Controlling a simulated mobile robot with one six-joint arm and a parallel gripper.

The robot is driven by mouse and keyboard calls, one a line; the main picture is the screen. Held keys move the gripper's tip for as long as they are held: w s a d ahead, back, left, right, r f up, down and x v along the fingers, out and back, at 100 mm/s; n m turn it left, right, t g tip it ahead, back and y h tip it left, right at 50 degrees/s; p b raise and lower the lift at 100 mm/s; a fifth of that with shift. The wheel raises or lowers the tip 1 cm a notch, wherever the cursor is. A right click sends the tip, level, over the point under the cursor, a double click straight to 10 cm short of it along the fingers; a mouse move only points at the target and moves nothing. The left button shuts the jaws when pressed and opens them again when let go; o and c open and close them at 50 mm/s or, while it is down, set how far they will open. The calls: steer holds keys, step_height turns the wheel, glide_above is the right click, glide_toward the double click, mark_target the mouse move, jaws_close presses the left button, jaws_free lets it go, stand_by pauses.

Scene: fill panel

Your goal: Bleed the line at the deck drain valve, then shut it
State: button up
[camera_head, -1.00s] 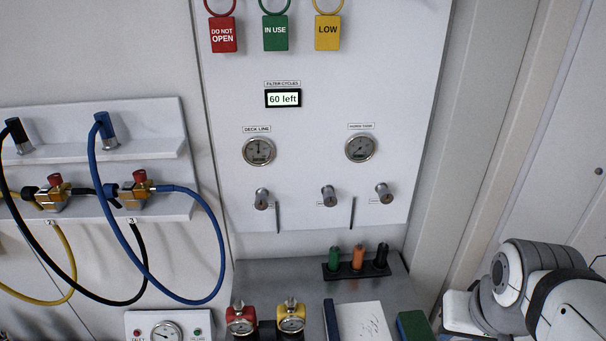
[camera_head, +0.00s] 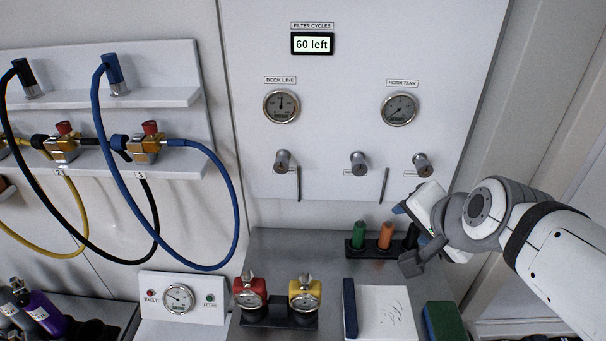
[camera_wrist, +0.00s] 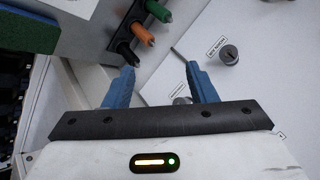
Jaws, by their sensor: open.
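Three metal valve knobs sit in a row low on the white panel: a left knob (camera_head: 282,161), a middle knob (camera_head: 359,162) and a right knob (camera_head: 422,165). Their small labels are too small to read surely, so I cannot tell which is the deck drain. The deck line gauge (camera_head: 281,106) is above the left knob. My gripper (camera_head: 404,220) is open and empty, below the right knob and in front of the marker rack. In the wrist view my gripper (camera_wrist: 162,75) shows two blue fingers apart, with one knob (camera_wrist: 229,55) beyond them and another (camera_wrist: 182,100) partly hidden.
A rack holds a green marker (camera_head: 359,235), an orange marker (camera_head: 386,236) and a black one, close to my gripper. Hoses hang at left.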

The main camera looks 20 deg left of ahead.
steer(key=w+a+m+t+y+b, duration=0.4)
steer(key=a+m+b, duration=0.5)
steer(key=a, duration=0.6)
steer(key=m+t+h+b, duration=0.2)
steer(key=m+t+b, duration=0.45)
steer(key=m, duration=1.35)
glide_toward(281, 168)
steer(key=w+g+b, duration=0.1)
steer(key=b, duration=0.1)
steer(key=x, duration=0.7)
steer(key=shift+w+a+r+p, duration=0.15)
steer(key=shift+w+r+p, duration=0.2)
steer(key=shift+r, duration=0.1)
steer(key=shift+s, duration=0.1)
steer(key=shift+c, duration=0.2)
steer(key=c, duration=0.9)
